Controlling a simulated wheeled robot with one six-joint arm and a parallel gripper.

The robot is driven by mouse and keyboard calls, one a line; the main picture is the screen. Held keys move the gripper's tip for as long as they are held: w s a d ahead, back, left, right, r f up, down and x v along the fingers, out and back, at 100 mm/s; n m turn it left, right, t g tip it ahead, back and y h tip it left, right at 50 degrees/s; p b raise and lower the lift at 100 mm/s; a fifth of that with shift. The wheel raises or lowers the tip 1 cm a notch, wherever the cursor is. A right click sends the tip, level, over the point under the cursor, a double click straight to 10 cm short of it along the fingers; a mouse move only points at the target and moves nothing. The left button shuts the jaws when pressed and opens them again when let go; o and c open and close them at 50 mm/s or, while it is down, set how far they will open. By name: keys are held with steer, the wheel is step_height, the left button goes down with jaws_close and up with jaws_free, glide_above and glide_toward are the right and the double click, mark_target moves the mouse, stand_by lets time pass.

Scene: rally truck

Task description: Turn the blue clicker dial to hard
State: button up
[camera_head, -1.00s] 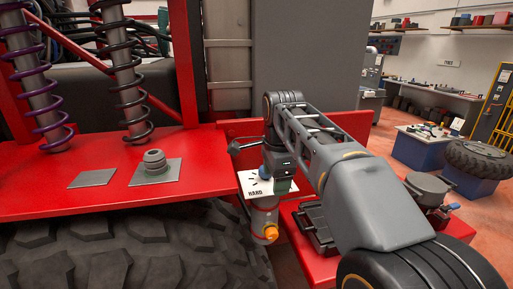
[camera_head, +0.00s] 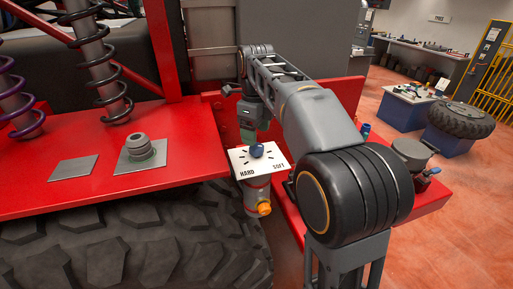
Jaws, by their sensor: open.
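The blue clicker dial (camera_head: 257,151) sits on a white plate (camera_head: 240,163) with black tick marks. The plate reads HARD at its left and SOFT at its right. I cannot tell which mark the dial points to. My gripper (camera_head: 248,138) is open and points down just behind and slightly left of the dial in the picture. Its greenish fingertips are small and partly hidden, and I cannot tell whether they touch the dial. Below the plate, a grey cylinder (camera_head: 254,196) with an orange knob (camera_head: 264,209) shows.
A red truck deck (camera_head: 110,185) lies left, with a grey round fitting (camera_head: 139,147) on a plate and coil springs (camera_head: 110,75). A big tyre (camera_head: 150,245) is below it.

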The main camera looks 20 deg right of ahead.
mark_target(257, 150)
steer(key=shift+f, duration=2.9)
steer(key=c, duration=0.9)
